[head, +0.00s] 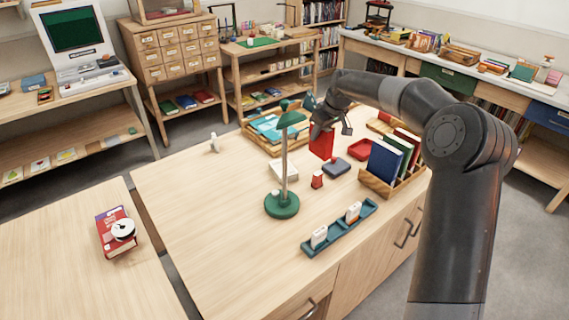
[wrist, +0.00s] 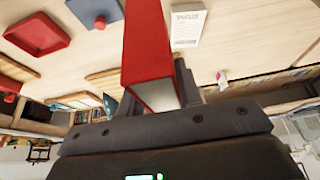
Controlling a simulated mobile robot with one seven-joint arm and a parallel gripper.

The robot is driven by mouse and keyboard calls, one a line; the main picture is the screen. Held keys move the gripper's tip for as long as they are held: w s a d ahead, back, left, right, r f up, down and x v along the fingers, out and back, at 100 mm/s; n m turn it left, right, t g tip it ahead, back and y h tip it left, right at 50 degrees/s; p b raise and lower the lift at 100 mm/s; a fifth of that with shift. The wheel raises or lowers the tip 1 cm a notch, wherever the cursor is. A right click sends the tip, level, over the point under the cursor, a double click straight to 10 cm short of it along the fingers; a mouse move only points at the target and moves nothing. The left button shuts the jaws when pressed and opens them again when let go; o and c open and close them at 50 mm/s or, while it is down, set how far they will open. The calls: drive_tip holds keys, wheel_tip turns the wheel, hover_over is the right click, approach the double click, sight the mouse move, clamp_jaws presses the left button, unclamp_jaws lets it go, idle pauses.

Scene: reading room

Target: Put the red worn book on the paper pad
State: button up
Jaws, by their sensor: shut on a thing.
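My gripper (head: 328,120) is shut on a red book (head: 321,141), which hangs upright below it over the middle table. In the wrist view the red book (wrist: 143,40) sticks out from between the fingers, with its pale page edges towards the camera. Whether its cover is worn cannot be made out. The white paper pad (head: 284,174) lies on the table to the left of the held book, behind the green lamp's post. The pad also shows in the wrist view (wrist: 188,27), with printed letters on it, beside the book and apart from it.
A green lamp (head: 283,205) stands in front of the pad. Another red book (head: 112,241) lies on the left table.

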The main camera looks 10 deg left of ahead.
drive_tip(key=shift+w+a+f, duration=0.45)
drive_tip(key=shift+a+f, duration=1.35)
drive_tip(key=shift+w+a+f, duration=0.4)
drive_tip(key=shift+a+f, duration=1.35)
drive_tip(key=shift+a, duration=0.05)
drive_tip(key=shift+w+a+f, duration=0.45)
drive_tip(key=shift+a+f, duration=1.35)
drive_tip(key=shift+f, duration=0.1)
drive_tip(key=o, duration=1.1)
drive_tip(key=v, duration=1.2)
